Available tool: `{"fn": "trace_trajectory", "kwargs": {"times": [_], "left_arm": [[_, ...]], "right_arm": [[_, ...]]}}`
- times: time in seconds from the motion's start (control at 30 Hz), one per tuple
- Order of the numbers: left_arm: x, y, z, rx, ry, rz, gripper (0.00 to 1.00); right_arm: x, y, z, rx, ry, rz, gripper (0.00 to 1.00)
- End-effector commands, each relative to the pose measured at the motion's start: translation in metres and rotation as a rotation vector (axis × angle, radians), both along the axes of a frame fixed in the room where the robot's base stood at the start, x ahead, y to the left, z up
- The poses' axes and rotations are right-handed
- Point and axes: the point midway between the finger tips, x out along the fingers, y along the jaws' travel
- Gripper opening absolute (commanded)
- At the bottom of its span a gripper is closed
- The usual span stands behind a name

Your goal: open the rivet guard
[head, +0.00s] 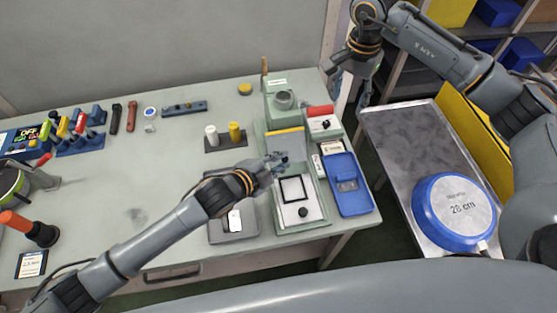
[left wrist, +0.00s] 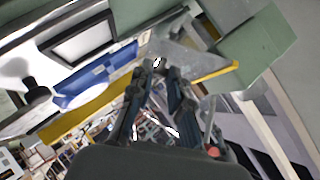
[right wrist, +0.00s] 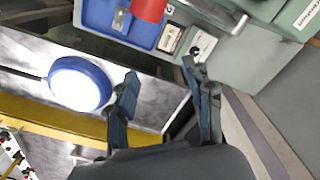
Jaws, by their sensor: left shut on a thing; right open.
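The rivet guard (head: 286,145) is a greyish panel with a yellow edge on the green press at the right of the bench. It also shows in the left wrist view (left wrist: 190,62), spanning past my fingertips. My left gripper (head: 279,161) is at the near edge of the guard, its fingers closed on it; the exact contact is small and partly hidden. The fingertips show close together in the left wrist view (left wrist: 159,66). My right gripper (head: 362,98) hangs right of the press, over the gap before the steel table. It is open and empty in the right wrist view (right wrist: 160,76).
A sliding plate with a black frame and knob (head: 290,212) lies in front of the press. A blue tray (head: 354,204) and a red-topped box (head: 323,127) stand to its right. A blue 28 cm disc (head: 420,205) lies on the steel table (head: 400,140).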

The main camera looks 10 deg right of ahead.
Motion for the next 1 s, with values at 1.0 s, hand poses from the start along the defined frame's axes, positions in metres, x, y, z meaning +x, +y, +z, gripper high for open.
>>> {"fn": "trace_trajectory", "kwargs": {"times": [1.0], "left_arm": [[0.006,0.0,0.069,-0.001,0.882,0.004,0.0]], "right_arm": [[0.0,0.0,0.0,0.0,0.0,0.0,0.52]]}}
